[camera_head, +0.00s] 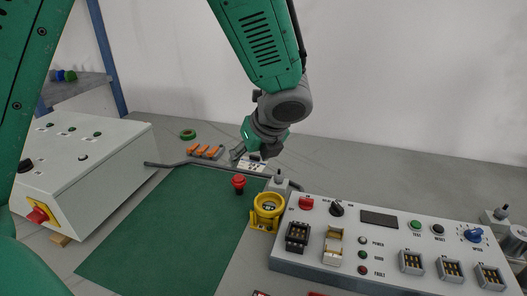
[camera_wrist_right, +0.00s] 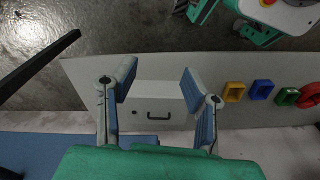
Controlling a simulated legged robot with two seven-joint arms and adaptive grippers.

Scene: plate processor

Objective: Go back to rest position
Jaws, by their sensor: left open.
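My left gripper (camera_head: 250,155) is in the head view, at the end of the green arm that reaches in from the top. It is open and hangs over the far part of the table, beside a small white item (camera_head: 254,167). I cannot tell whether they touch. My right gripper (camera_wrist_right: 158,72) shows in the right wrist view. Its two blue fingers are spread apart with nothing between them. A white front with a dark handle (camera_wrist_right: 159,116) shows beyond them.
A green mat (camera_head: 150,225) covers the middle of the table. A control panel (camera_head: 385,222) stands right, a white box (camera_head: 85,165) left. A yellow holder (camera_head: 267,211) and red knob (camera_head: 239,182) stand between. Coloured bins (camera_wrist_right: 262,90) line the wrist view's right.

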